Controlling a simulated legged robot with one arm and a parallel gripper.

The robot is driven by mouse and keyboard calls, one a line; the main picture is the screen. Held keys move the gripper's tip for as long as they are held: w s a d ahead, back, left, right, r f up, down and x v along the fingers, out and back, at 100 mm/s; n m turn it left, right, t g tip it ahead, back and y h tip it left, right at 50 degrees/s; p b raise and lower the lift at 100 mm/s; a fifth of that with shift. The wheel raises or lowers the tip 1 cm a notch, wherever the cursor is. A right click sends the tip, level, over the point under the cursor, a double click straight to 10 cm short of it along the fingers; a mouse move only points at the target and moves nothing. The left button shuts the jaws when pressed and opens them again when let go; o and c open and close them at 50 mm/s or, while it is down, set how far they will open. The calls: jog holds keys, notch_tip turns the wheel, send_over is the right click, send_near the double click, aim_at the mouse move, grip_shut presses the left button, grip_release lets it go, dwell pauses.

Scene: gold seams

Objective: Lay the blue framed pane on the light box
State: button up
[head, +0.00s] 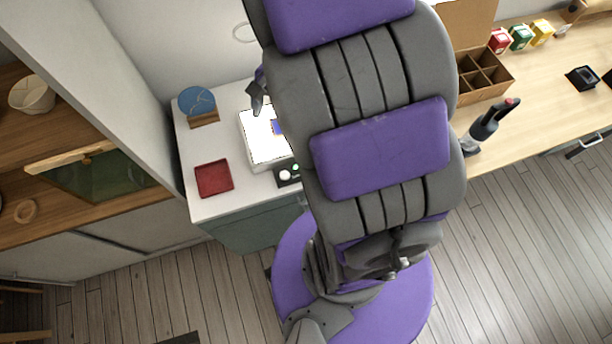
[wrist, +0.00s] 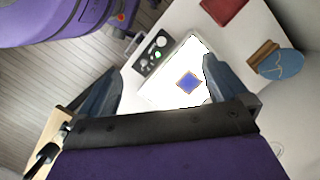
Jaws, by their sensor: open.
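The blue framed pane (wrist: 188,83) is a small blue square with a thin tan frame. It lies on the bright white face of the light box (wrist: 172,91), in the wrist view. In the head view the light box (head: 257,145) stands on the white counter, and only a bit of the blue pane (head: 276,127) shows beside my arm. My gripper (wrist: 163,88) is open, its two fingers spread wide with nothing between them; the pane appears beyond the fingers, apart from them. In the head view one finger (head: 256,97) shows near the light box's back edge.
A divided wooden box (head: 484,75) and a dark upright tool (head: 487,125) stand on the right-hand bench.

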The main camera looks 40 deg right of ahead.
jog(key=s+a+r+n+h, duration=0.1)
jog(key=s+a+r+n, duration=0.1)
jog(key=s+n, duration=0.3)
jog(key=s+a+r+n+h, duration=0.1)
jog(key=s+a+r+n, duration=0.2)
jog(key=s, duration=1)
jog(key=n, duration=0.3)
jog(key=shift+s+a+g+h, duration=0.2)
jog(key=shift+a+g+h, duration=0.1)
jog(key=shift+a+g, duration=0.1)
